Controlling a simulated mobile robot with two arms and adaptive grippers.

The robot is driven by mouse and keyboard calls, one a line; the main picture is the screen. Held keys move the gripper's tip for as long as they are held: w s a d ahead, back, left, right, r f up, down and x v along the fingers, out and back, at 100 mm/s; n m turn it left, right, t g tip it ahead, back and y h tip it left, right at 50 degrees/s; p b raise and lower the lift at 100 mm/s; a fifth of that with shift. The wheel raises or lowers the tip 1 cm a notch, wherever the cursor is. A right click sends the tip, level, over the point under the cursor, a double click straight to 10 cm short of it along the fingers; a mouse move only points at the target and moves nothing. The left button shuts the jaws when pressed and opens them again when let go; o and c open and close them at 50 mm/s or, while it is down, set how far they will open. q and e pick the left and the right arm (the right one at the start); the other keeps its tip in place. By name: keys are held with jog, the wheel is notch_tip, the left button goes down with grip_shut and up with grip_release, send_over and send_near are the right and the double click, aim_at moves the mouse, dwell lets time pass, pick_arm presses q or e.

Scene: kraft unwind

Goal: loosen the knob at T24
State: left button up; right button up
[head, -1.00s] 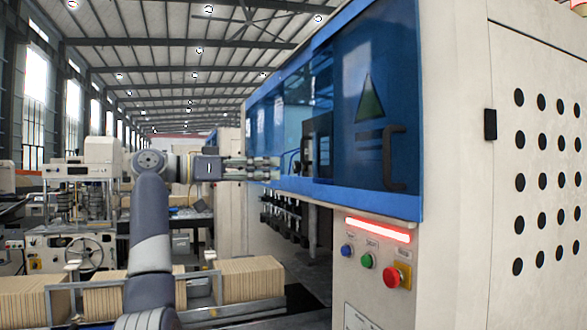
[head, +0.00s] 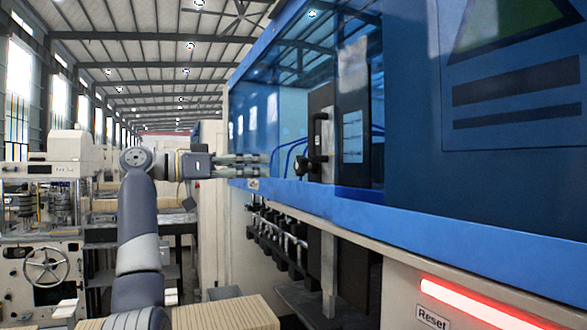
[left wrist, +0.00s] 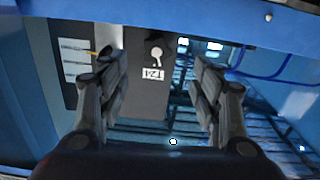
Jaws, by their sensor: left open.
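My left gripper (head: 264,166) reaches in from the left in the head view, level with the blue machine front. Its fingers are apart and empty. In the left wrist view a pale knob (left wrist: 156,52) with a rounded head sits on a dark panel (left wrist: 120,60). It lies between the two open fingers in the picture, and nothing grips it. A small white label (left wrist: 153,73) is beside it; its marks are hard to read. In the head view a black knob-like part (head: 308,165) projects from the dark upright panel, right of my fingertips. My right gripper is out of view.
The blue machine housing (head: 420,225) fills the right side, with a glowing red strip (head: 480,305) and a Reset label (head: 432,318) below. Dark fittings (head: 280,240) hang under its edge. Stacked boards (head: 225,312) lie below my arm.

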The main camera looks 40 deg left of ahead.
aim_at(297, 165)
pick_arm(q)
jog(key=p+x, duration=0.1)
jog(key=x, duration=0.2)
jog(key=p+x, duration=0.2)
jog(key=x, duration=0.2)
jog(key=p+x, duration=0.1)
jog(key=x, duration=0.2)
jog(key=shift+w+d+r+p, duration=0.15)
jog(key=shift+r+p, duration=0.1)
jog(key=shift+p, duration=0.15)
jog(key=shift+w+d, duration=0.1)
jog(key=shift+w, duration=0.05)
jog(key=shift+c, duration=0.5)
jog(key=c, duration=0.9)
jog(key=shift+c, duration=0.3)
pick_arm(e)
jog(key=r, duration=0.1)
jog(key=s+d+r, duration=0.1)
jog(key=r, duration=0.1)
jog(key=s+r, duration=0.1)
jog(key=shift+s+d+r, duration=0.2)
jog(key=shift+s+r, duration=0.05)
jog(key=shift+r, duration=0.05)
